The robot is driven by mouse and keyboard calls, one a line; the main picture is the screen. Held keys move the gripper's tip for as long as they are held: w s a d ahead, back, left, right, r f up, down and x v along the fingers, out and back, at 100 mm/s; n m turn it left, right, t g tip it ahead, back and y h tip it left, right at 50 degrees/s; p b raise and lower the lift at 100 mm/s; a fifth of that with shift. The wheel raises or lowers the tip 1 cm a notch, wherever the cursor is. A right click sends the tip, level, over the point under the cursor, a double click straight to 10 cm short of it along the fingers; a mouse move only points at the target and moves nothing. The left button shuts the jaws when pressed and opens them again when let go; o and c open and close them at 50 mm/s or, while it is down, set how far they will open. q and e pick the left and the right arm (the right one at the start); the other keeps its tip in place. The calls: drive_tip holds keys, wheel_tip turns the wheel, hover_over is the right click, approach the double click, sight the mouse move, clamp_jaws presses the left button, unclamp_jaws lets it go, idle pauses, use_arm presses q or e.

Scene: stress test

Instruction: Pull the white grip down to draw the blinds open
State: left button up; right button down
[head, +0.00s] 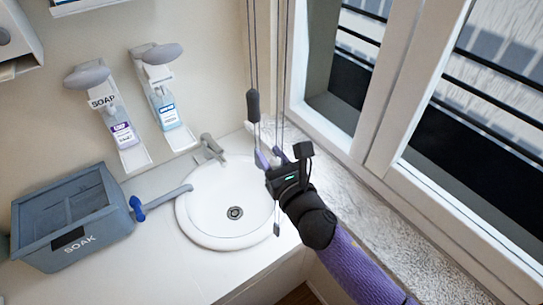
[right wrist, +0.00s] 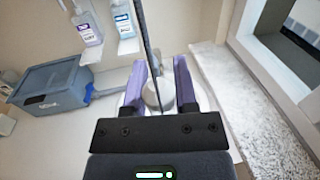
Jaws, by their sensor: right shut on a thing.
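My right gripper (head: 274,157) reaches in from the lower right, over the back edge of the sink. In the right wrist view, its two purple fingers (right wrist: 160,88) are shut on the pale white grip (right wrist: 157,97), a short rounded piece between them. In the head view the grip is mostly hidden by the fingers. A dark cord (right wrist: 146,40) runs up past the grip in the wrist view. Thin cords (head: 285,60) hang from above beside the window frame. The blinds themselves are not clearly visible. My left gripper is not in view.
A dark grey handle (head: 253,106) hangs on cords left of my gripper. The round sink (head: 207,222) and faucet (head: 210,150) lie below. A grey SOAK bin (head: 70,218) stands at left. Two soap dispensers (head: 122,132) (head: 168,110) are wall-mounted. The window frame (head: 395,95) and textured sill (head: 385,215) are right.

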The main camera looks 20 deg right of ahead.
drive_tip(key=shift+f, duration=0.15)
idle(0.4)
wheel_tip(320, 180, down, 14)
drive_tip(key=b, duration=1.2)
drive_tip(key=shift+b, duration=0.4)
drive_tip(key=shift+c, duration=2)
unclamp_jaws()
drive_tip(key=s+d+b, duration=0.1)
drive_tip(key=s+d, duration=0.1)
drive_tip(key=s, duration=0.7)
drive_tip(key=shift+s, duration=0.4)
